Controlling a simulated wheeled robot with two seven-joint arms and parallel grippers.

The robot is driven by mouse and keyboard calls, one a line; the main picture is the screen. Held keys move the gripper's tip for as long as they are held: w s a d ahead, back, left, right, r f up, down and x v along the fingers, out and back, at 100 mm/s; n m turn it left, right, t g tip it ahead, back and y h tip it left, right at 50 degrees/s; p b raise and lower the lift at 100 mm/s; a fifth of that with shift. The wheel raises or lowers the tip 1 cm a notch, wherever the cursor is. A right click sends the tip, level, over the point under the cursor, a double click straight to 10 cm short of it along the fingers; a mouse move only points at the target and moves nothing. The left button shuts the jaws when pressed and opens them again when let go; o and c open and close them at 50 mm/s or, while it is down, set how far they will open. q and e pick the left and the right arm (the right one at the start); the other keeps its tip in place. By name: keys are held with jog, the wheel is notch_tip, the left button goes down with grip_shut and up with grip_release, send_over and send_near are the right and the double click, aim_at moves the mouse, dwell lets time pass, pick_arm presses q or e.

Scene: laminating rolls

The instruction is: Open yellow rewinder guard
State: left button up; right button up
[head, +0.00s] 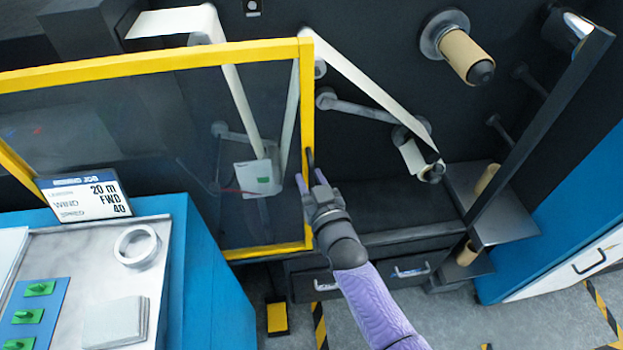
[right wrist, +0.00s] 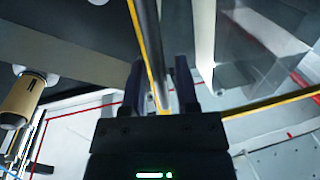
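The yellow rewinder guard (head: 307,110) is a yellow frame around a clear panel, standing across the left half of the head view. My right gripper (head: 311,178) is at the guard's right upright bar, a little below its middle. In the right wrist view, my right gripper's two dark fingers (right wrist: 160,85) stand apart on either side of the yellow-edged bar (right wrist: 142,30). A gap seems to show beside the bar, so the fingers look open around it; contact is unclear. My left gripper is in neither view.
Behind the panel, white web runs over rollers (head: 325,98). A brown core (head: 465,55) sits on a spindle at upper right. A blue cabinet with a metal top (head: 150,265), holding a tape ring (head: 136,245), stands at lower left. Striped floor is clear at lower right.

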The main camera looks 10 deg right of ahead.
jog(key=shift+o, duration=0.2)
jog(key=shift+s, duration=0.1)
jog(key=p+v, duration=0.2)
jog(key=v, duration=0.7)
jog(key=shift+s+d, duration=0.15)
jog(key=shift+s, duration=0.15)
